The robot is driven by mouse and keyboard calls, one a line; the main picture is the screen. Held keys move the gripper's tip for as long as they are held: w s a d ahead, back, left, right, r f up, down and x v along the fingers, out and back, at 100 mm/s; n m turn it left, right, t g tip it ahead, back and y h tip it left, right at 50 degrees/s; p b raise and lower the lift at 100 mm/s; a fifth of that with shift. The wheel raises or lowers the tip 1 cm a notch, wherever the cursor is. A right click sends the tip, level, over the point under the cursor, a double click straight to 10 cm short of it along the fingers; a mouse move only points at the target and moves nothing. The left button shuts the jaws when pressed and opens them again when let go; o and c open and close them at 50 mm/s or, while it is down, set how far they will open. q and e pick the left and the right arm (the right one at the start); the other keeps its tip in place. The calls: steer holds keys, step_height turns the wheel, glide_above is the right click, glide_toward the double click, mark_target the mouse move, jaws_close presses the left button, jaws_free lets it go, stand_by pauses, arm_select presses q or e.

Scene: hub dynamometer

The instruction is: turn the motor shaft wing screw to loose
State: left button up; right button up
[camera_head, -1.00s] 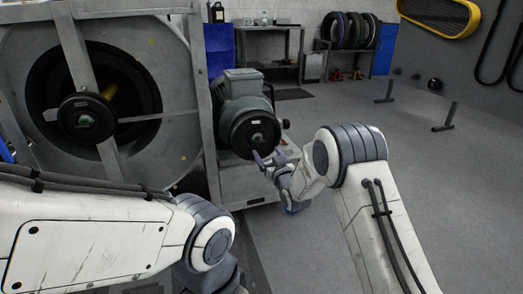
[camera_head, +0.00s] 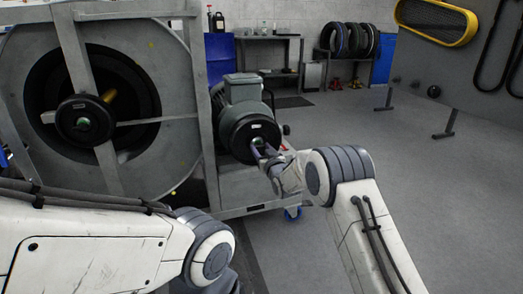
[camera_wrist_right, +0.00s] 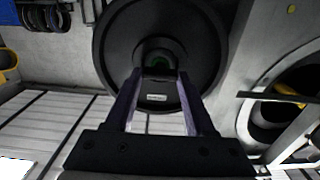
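The green-grey motor (camera_head: 238,88) stands on the cart, with a black disc (camera_head: 243,131) on its face.
A large grey framed drum (camera_head: 160,95) with its own black hub (camera_head: 85,121) stands left of the motor. The floor at right is mostly clear.

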jaws_close()
